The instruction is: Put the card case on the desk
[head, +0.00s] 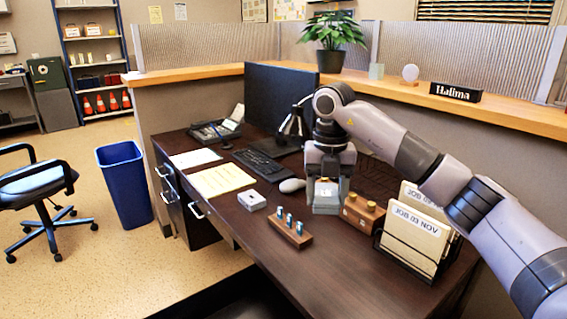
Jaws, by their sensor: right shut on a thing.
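My right gripper (327,202) reaches in from the right and points down over the dark brown desk (235,225). It is shut on a small pale grey case with a light label, which I take to be the card case (326,189). The fingers hide the case's sides. My left gripper is not in view.
The monitor (285,98) stands behind. The desk's front is bare.

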